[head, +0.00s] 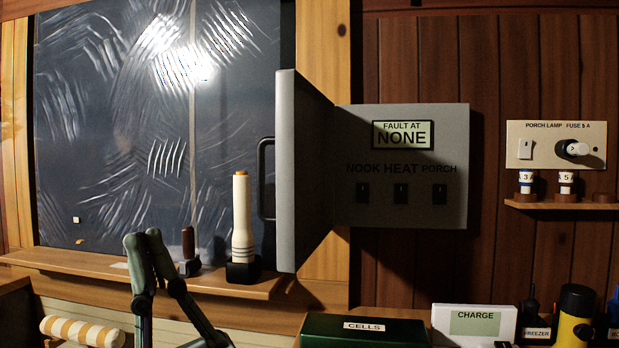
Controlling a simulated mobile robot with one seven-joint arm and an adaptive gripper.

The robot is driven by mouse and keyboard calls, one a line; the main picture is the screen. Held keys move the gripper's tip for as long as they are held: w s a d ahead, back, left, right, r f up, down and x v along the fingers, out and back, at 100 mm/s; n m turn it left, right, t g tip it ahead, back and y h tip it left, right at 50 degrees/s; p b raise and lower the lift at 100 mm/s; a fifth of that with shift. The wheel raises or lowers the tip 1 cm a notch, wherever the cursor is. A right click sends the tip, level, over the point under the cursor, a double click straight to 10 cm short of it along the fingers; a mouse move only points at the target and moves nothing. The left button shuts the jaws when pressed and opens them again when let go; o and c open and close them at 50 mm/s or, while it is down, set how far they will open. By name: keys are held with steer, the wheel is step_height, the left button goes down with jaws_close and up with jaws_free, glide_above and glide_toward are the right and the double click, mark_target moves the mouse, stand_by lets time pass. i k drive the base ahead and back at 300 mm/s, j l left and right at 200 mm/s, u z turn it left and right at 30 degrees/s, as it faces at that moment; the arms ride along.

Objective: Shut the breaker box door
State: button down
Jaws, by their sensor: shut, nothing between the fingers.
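The grey breaker box door (310,170) stands open in the head view, swung out toward me from the left side of the breaker panel (400,215). A dark bar handle (263,180) is on the door's left face. The panel shows a "FAULT AT NONE" display (403,135) and switches marked NOOK, HEAT and PORCH. My gripper (144,238) is at the lower left, pointing up with its fingers shut and empty. It is left of the door and lower than the handle, touching neither.
A cream torch-like cylinder (241,220) stands in a dark holder on the window ledge (215,284), between my gripper and the door. A green CELLS box (365,331), a white CHARGE unit (474,322) and a yellow-black object (575,315) sit below. A fuse panel (541,143) is at right.

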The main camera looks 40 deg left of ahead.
mark_target(304, 141)
steer(key=k+j+u, duration=0.1)
steer(key=j+u, duration=0.15)
steer(key=j, duration=0.4)
steer(key=j+u, duration=0.2)
steer(key=j, duration=0.45)
